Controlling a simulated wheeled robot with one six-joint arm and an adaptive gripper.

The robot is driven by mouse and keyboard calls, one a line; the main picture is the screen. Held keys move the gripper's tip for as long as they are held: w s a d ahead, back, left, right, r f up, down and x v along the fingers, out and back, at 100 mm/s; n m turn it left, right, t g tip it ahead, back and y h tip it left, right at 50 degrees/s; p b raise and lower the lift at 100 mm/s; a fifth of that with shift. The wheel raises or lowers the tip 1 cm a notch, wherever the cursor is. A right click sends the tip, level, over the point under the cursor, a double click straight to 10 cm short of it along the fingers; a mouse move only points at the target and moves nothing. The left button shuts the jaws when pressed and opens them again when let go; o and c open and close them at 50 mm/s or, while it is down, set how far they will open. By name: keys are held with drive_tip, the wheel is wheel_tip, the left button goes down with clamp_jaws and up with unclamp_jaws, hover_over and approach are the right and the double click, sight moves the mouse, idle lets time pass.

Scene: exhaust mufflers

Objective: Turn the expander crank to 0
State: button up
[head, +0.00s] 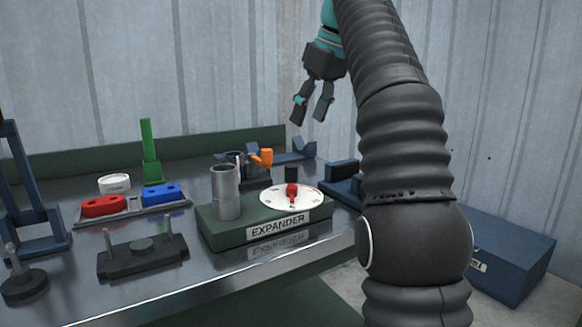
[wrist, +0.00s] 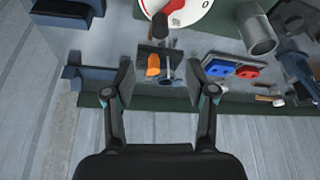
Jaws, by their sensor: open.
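The expander (head: 265,217) is a green block with an "EXPANDER" label on the metal bench. It carries an upright grey metal tube and a white round dial (head: 306,202) with a red crank (head: 291,190). In the wrist view the dial (wrist: 192,8) is cut off by the top edge; a "0" shows on its right side, and the crank's dark knob (wrist: 160,24) points down in the picture, away from the 0. My gripper (head: 311,110) is open and empty, above and behind the dial. Its two fingers (wrist: 161,88) frame the bench's back edge in the wrist view.
A tray (head: 133,209) with a red and a blue part lies left of the expander. A green upright (head: 149,155), a white round tub (head: 114,183) and an orange part (head: 262,157) stand behind. A dark fixture (head: 141,257) sits at the front left. Blue blocks (head: 343,180) are to the right.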

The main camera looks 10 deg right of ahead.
sight(292, 166)
drive_tip(key=b+x, duration=0.3)
drive_tip(key=x, duration=1)
drive_tip(key=shift+w+f, duration=0.1)
drive_tip(key=shift+f, duration=0.05)
clamp_jaws()
